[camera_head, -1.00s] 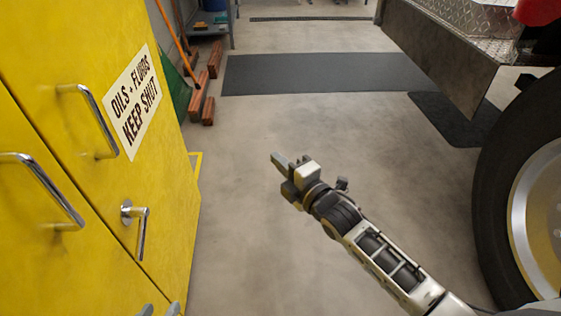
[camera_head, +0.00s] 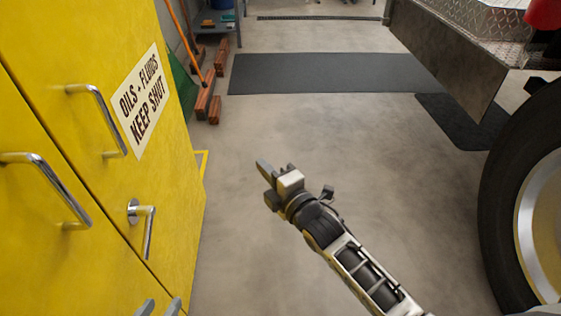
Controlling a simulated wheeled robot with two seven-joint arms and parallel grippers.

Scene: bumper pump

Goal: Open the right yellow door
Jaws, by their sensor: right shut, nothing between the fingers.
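The yellow cabinet fills the left of the head view. Its right yellow door (camera_head: 72,38) carries a chrome bar handle (camera_head: 108,121) and looks shut. A chrome lever (camera_head: 148,232) sits lower on this door. My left gripper (camera_head: 159,308) shows only as two grey fingertips at the bottom edge, apart and empty, in front of the cabinet below the lever. The rest of it is out of frame. My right gripper (camera_head: 265,172) is shut and empty over the open floor, right of the cabinet and clear of it.
The left yellow door (camera_head: 30,240) has its own bar handle (camera_head: 50,190). A vehicle tyre (camera_head: 510,190) stands at the right. Dark mats (camera_head: 330,73) lie further back. Bricks (camera_head: 207,95) and an orange-handled broom (camera_head: 188,45) stand behind the cabinet. The middle floor is clear.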

